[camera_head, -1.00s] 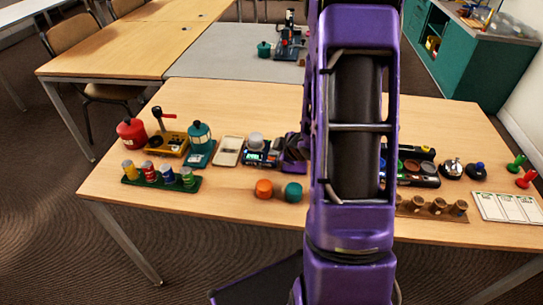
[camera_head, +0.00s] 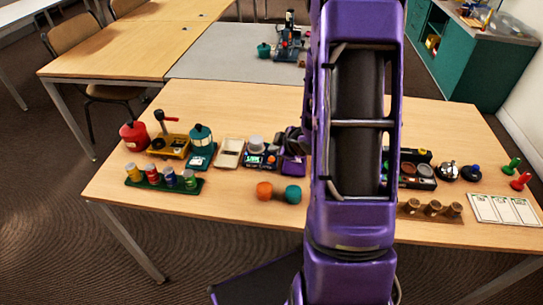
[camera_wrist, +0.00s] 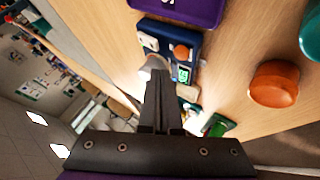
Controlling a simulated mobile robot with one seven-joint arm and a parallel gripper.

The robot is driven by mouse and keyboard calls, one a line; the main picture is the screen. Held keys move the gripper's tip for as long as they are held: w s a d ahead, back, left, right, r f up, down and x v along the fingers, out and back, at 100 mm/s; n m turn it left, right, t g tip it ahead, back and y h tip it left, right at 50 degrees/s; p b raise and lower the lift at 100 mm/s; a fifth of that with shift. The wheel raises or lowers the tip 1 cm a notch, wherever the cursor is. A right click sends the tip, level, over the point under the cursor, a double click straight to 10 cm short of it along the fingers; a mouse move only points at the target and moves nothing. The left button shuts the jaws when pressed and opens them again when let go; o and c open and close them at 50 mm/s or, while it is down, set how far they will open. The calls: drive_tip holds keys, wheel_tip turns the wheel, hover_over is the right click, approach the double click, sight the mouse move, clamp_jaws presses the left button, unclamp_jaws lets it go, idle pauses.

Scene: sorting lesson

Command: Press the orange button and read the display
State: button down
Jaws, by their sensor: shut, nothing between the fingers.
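A dark blue device (camera_wrist: 174,35) with an orange button (camera_wrist: 181,51) and a lit green display (camera_wrist: 184,74) lies just beyond my gripper (camera_wrist: 160,76) in the wrist view. My gripper is shut and empty, its fingertips apart from the orange button in the picture. They partly cover the device's pale grey dome (camera_wrist: 153,65). The display's text is too small to read. In the head view the device (camera_head: 260,165) stands mid-table with its dome on top. My dark and purple wrist shows just right of it; the fingertips are hidden there.
A purple tray (camera_wrist: 190,12) lies beside the device. An orange cylinder (camera_head: 264,191) and a teal one (camera_head: 293,194) stand in front. The table's front strip is mostly clear.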

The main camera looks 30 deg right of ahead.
drive_tip(key=shift+r+p, duration=1.15)
drive_tip(key=shift+r, duration=0.55)
